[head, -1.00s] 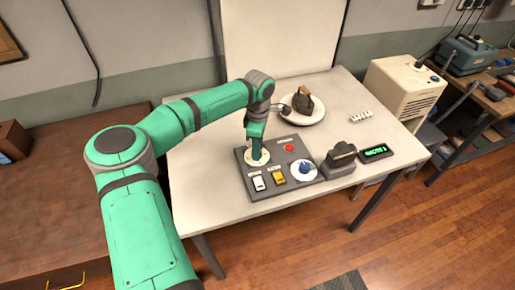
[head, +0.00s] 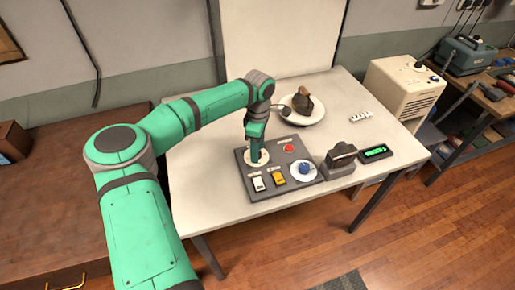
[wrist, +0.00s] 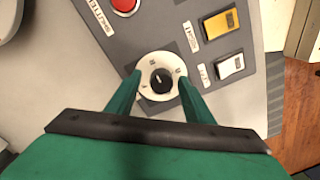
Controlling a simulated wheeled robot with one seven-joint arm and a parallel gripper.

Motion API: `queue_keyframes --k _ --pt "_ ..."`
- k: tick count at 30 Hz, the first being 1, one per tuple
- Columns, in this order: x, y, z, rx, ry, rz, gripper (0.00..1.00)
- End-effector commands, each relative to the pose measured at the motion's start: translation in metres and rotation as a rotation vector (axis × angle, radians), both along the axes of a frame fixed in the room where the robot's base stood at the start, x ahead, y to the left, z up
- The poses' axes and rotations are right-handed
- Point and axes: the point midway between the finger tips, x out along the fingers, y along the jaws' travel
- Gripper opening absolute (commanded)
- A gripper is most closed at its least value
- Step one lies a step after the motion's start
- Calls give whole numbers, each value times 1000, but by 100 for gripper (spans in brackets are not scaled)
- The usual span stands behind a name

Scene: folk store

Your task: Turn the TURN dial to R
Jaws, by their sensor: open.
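The dial under my gripper has a black knob (wrist: 161,82) on a round white plate (wrist: 146,67) with small letters that I cannot read clearly. A light mark on the knob points roughly up in the wrist view. In the head view the dial plate (head: 265,157) is at the panel's back left, partly hidden by my gripper (head: 256,160). In the wrist view my gripper (wrist: 160,79) is open, its two green fingers on either side of the knob. I cannot tell if they touch it.
The grey panel (head: 243,169) also carries a red button (head: 289,148), a white switch (head: 258,183), a yellow switch (head: 279,179) and a blue knob (head: 305,168). A dark camera-like device (head: 340,160), a small display (head: 376,153) and a round turntable (head: 312,118) bearing a brown object (head: 303,103) stand nearby.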

Motion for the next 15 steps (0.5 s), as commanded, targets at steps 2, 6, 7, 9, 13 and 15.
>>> queue_keyframes --k 2,6,7,9,13,15 --pt "0 0 1 0 0 1 47" --pt "1 -1 11 1 -1 -1 47" --pt "1 -2 15 -1 -2 -2 47" --pt "2 -3 26 0 -2 -3 47" --pt "4 -4 51 0 -2 -4 47" --pt "5 -3 65 1 -2 -3 47"
